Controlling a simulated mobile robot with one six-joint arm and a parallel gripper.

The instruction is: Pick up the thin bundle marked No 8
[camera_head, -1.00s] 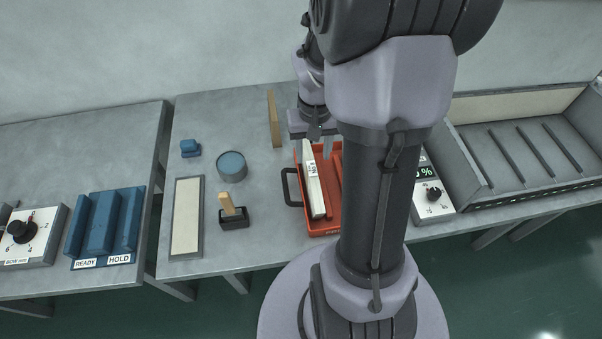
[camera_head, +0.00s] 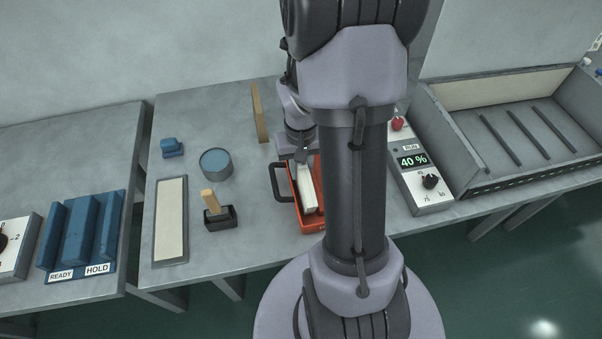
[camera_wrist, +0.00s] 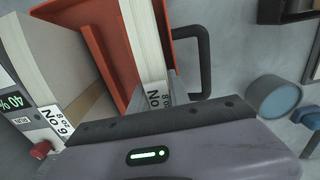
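The thin bundle (camera_head: 307,189) is a pale, narrow stack lying lengthwise in the orange-red tray (camera_head: 313,229). In the wrist view the thin bundle (camera_wrist: 143,40) runs down to a white end label that appears to read No 8, its lower part cut off by my gripper. My gripper (camera_head: 303,155) is down at the bundle's far end. In the wrist view my gripper (camera_wrist: 155,100) has its grey fingers on either side of the labelled end, very close to its faces. Whether they press on it is not clear.
A control box (camera_head: 420,180) reading 40 % and a grey slotted bin (camera_head: 480,190) stand right. A blue-topped tin (camera_head: 215,163) stands left.

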